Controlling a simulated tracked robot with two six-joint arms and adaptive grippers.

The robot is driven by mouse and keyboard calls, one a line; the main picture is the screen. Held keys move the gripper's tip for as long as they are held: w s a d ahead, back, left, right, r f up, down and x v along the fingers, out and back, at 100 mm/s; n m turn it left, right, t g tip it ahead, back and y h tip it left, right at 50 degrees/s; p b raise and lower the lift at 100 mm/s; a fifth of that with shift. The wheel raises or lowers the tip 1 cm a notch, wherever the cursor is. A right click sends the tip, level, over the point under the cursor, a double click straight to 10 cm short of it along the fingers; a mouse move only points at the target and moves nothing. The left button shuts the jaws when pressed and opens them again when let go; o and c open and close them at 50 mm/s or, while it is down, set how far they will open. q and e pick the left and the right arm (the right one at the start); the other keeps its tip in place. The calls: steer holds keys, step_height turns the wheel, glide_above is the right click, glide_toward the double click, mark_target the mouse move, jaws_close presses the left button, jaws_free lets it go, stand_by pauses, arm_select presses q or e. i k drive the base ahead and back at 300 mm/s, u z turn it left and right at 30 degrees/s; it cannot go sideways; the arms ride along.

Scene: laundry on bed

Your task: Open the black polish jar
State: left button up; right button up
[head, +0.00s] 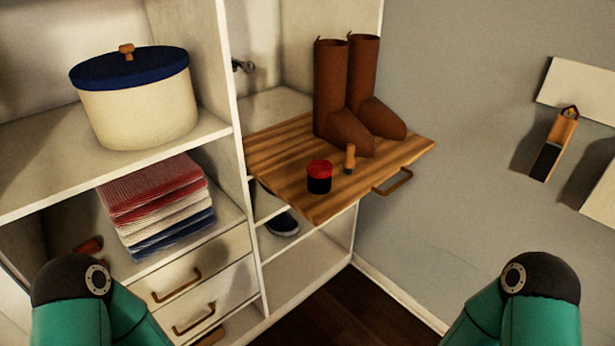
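A small polish jar (319,177) with a black body and a red lid stands upright near the front left of a pulled-out wooden board (290,192). The lid sits on the jar. Green and black links of both my arms show at the bottom left and bottom right corners. Neither of my grippers is in view, and nothing is seen touching the jar.
Brown boots (347,95) stand behind the jar, and a small wooden-handled item (350,158) is just right of it. The board has a front handle (392,182). A white cabinet upright (236,120) is on the left. Open space lies in front of the board.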

mark_target(318, 186)
steer(key=z, duration=1.5)
steer(key=i, duration=0.1)
steer(key=u, duration=2.6)
steer(key=k, duration=1.25)
steer(key=z, duration=0.35)
steer(key=i, duration=1)
steer(key=z, duration=0.05)
